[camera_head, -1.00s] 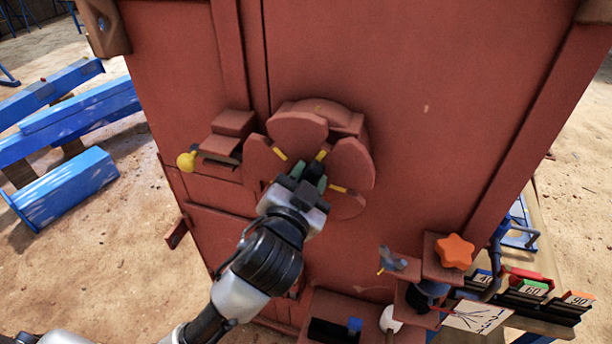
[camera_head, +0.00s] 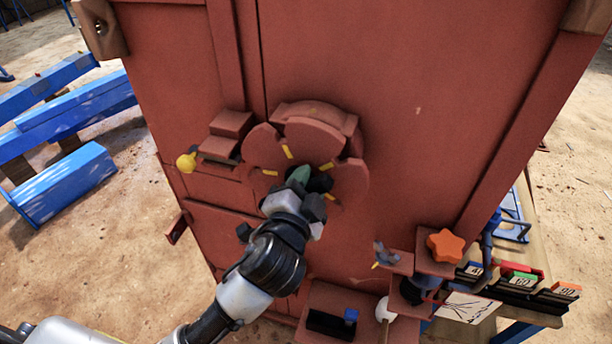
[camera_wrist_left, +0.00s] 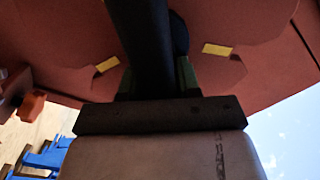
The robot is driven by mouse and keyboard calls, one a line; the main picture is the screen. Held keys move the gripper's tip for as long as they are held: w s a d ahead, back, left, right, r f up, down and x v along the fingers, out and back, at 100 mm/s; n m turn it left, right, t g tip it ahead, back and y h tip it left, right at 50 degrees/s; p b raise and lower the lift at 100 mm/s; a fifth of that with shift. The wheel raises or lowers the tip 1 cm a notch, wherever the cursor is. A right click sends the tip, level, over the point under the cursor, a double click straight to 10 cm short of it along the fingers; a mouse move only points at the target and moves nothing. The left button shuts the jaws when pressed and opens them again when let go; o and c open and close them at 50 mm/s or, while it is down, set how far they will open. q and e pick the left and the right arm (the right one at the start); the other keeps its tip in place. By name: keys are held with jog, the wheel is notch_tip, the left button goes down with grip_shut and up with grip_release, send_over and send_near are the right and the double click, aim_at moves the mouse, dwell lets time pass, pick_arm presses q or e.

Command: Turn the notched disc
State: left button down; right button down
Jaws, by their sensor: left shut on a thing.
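The notched disc (camera_head: 343,183) is a red-brown wheel with rounded lobes and yellow marks, on the front of the red crusher housing. My left gripper (camera_head: 308,182) is at its middle, shut on the dark hub (camera_head: 321,183) of the disc. The left wrist view shows the dark hub (camera_wrist_left: 146,40) running between the greenish finger pads, with yellow marks on the disc (camera_wrist_left: 240,75) at both sides. The gripper hides the lower part of the disc in the head view. My right gripper is in neither view.
A yellow-knobbed latch block (camera_head: 218,148) sits left of the disc. At lower right are small shelves with an orange star knob (camera_head: 445,246) and a table with numbered blocks (camera_head: 521,281). Blue beams (camera_head: 62,186) lie on sandy ground at left.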

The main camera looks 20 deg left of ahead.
pick_arm(q)
jog(key=shift+f, duration=0.3)
jog(key=c, duration=1)
grip_release()
jog(key=shift+d, duration=0.1)
jog(key=shift+o, duration=0.6)
jog(key=shift+w+a, duration=0.15)
jog(key=shift+a, duration=0.2)
jog(key=shift+s+d, duration=0.15)
jog(key=shift+s, duration=0.3)
jog(key=s, duration=1)
jog(key=shift+a+b, duration=0.3)
jog(key=shift+b, duration=0.15)
